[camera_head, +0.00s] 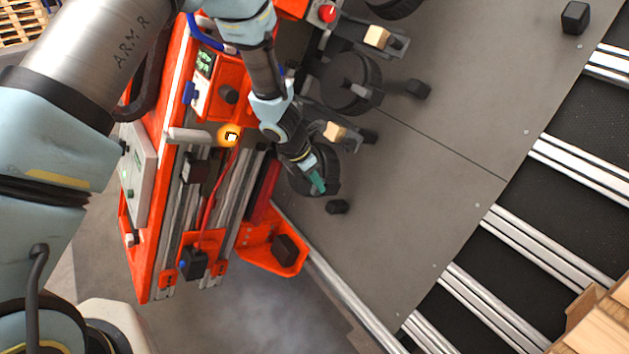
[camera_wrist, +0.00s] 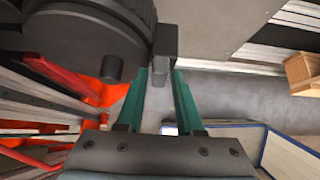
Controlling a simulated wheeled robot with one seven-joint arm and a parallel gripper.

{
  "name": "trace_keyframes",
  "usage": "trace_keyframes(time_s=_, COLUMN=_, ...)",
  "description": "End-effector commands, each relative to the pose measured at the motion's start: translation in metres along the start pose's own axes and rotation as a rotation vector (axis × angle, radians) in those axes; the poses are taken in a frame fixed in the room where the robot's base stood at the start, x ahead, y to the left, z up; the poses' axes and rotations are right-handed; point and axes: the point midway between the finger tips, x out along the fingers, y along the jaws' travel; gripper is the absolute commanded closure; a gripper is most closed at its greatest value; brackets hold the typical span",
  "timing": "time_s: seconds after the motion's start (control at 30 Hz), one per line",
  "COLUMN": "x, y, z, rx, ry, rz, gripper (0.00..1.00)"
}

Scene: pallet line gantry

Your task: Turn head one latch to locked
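A black round head (camera_head: 329,160) sits at the gantry's lower end, partly hidden by my arm in the head view. In the wrist view, the black round head (camera_wrist: 85,40) fills the upper left. A grey upright block or lever (camera_wrist: 165,42) stands at its right edge; I cannot tell for sure that it is the latch or how it is set. My gripper (camera_head: 318,182) is over this head.
A second black head (camera_head: 350,82) with a grey lever is further up the gantry. The orange frame (camera_head: 150,255) carries rails, a red cable and a glowing orange button (camera_head: 230,134). Dark floor plates (camera_head: 470,110) are largely clear. A wooden crate (camera_head: 597,325) is at lower right.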

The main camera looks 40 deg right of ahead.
Motion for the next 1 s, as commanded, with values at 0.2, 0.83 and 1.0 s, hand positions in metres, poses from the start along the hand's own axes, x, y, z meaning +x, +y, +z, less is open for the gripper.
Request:
trace_keyframes(time_s=0.2, x=-0.0002, y=0.0001, z=-0.0001, rx=0.0, ry=0.0, rz=0.0, gripper=0.9)
trace_keyframes(time_s=0.83, x=0.0022, y=-0.0004, z=-0.0007, rx=0.016, ry=-0.001, rz=0.013, gripper=1.0)
trace_keyframes(time_s=1.0, x=0.0054, y=-0.0012, z=-0.002, rx=0.058, ry=-0.003, rz=0.049, gripper=1.0)
